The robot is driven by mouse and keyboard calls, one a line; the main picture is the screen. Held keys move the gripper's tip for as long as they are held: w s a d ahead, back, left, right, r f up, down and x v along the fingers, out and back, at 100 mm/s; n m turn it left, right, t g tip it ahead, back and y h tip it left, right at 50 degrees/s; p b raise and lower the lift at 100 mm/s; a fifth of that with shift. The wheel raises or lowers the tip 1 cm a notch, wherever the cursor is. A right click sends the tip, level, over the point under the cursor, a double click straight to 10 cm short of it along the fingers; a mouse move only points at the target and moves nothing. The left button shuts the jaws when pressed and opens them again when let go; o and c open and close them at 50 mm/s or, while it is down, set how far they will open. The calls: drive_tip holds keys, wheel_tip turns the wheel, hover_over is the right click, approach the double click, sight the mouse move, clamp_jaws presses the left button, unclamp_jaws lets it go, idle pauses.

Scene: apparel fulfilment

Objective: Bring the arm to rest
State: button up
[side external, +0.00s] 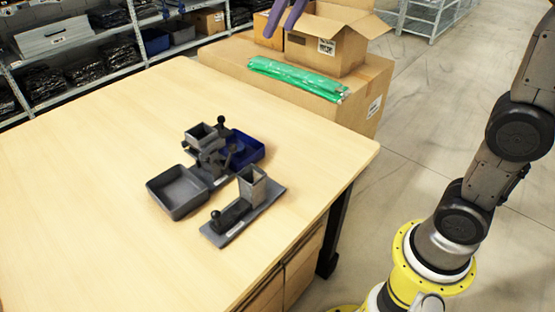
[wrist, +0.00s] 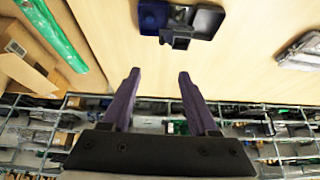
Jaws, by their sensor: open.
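My gripper (side external: 279,27) shows at the top of the side external view as two purple fingers, in front of or above the open cardboard box (side external: 338,48); the depth is hard to tell. In the wrist view my gripper (wrist: 158,74) is open, its two fingers apart with nothing between them. Beyond the fingertips lie the wooden table (wrist: 120,25) and its edge. The rest of the gripper is out of the side external view.
Dark grey fixtures (side external: 245,207), a grey tray (side external: 178,191) and a blue tray (side external: 243,150) stand on the table. A green packet (side external: 297,76) lies on a large carton (side external: 365,97) beside the table. Shelves (side external: 75,52) line the back. The table's left part is clear.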

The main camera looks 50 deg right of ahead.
drive_tip(key=s+f, duration=0.4)
drive_tip(key=s, duration=0.7)
drive_tip(key=s+f, duration=0.4)
drive_tip(key=s, duration=0.6)
drive_tip(key=s+f, duration=0.4)
drive_tip(key=f, duration=0.3)
drive_tip(key=shift+d+f, duration=0.15)
drive_tip(key=shift+d, duration=0.1)
